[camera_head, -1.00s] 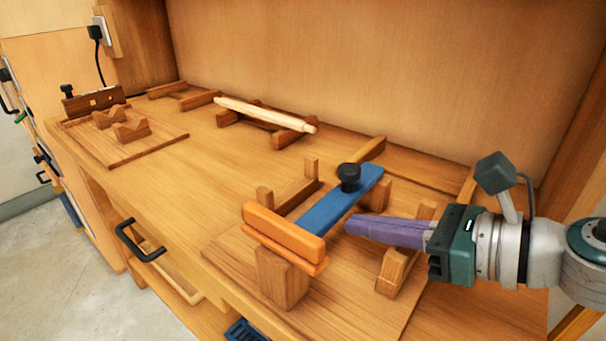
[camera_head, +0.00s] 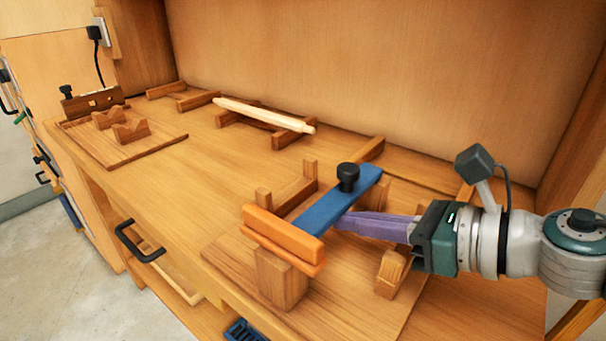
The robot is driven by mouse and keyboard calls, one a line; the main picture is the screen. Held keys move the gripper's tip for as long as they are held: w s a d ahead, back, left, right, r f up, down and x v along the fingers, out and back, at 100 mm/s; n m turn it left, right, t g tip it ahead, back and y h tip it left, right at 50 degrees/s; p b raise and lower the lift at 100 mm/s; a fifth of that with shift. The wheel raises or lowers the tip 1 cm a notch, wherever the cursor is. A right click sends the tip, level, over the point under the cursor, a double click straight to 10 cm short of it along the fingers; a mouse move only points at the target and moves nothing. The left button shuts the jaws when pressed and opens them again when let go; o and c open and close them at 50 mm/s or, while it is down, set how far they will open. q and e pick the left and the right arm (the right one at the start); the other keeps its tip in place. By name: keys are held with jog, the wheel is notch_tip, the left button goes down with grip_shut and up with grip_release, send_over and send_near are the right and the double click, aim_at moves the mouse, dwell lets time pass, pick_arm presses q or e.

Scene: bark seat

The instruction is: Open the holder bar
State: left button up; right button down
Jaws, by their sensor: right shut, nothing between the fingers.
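The holder bar is the blue bar (camera_head: 326,209) with a black knob (camera_head: 347,176) near its far end. An orange block (camera_head: 283,236) sits across its near end. The bar lies over a wooden holder frame (camera_head: 283,277) on a board at the front right of the bench. My right gripper (camera_head: 342,221) comes in from the right, its purple fingers shut with nothing between them. Its fingertips are at the right edge of the blue bar, low beside it; I cannot tell whether they touch. My left gripper is not in view.
A pale rolling-pin-like rod (camera_head: 264,115) rests on wooden supports at the back. A wooden board (camera_head: 120,146) with notched blocks lies at the far left. A black drawer handle (camera_head: 138,243) is on the front. The bench middle is clear.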

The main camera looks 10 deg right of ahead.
jog(key=shift+r, duration=0.1)
jog(key=shift+w+r+m+g+y+p, duration=0.15)
jog(key=shift+r+m+y+p, duration=0.2)
jog(key=shift+r, duration=0.3)
jog(key=shift+s+r+m+g+y+p, duration=0.15)
jog(key=shift+r+m+p, duration=0.2)
jog(key=shift+r+m, duration=0.25)
jog(key=shift+w+d+r+m+y, duration=0.1)
jog(key=shift+d+r+m+y, duration=0.05)
jog(key=shift+r+m, duration=0.2)
jog(key=shift+w+d+r+m+y, duration=0.1)
jog(key=shift+r+m+y, duration=0.1)
jog(key=shift+r, duration=0.25)
jog(key=shift+w+d+r+m+g+y+b, duration=0.15)
jog(key=shift+w+d+r+m+y, duration=0.15)
jog(key=shift+r+m, duration=0.35)
jog(key=shift+w+d+r+m+g+y+b, duration=0.1)
jog(key=shift+w+d+r+m+g+y, duration=0.15)
jog(key=shift+d+r+m, duration=0.4)
jog(key=shift+w+d+r+m+g+y+b, duration=0.1)
jog(key=shift+w+d+r+m+y+b, duration=0.2)
jog(key=shift+r, duration=0.55)
jog(key=shift+a, duration=0.1)
jog(key=shift+r, duration=0.15)
